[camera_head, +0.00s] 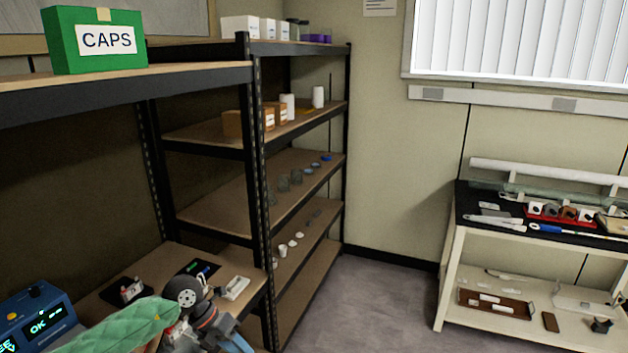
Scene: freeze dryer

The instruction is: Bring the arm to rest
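No gripper fingers can be made out in the head view, so I cannot see whether either gripper is open or shut. At the bottom left a jointed dark grey part with a round pale disc, an orange ring and a blue piece rises in front of the lower shelf. I cannot tell whether it is part of my arm. A green quilted piece (120,328) lies across the view just left of it. What either hand might hold is hidden or out of frame.
A blue device with an OK display (40,318) is at bottom left. A black-framed shelf rack (258,150) carries a green CAPS box (95,40) and several small containers. A bench (450,262) with tools stands at right. The grey floor (375,300) between them is clear.

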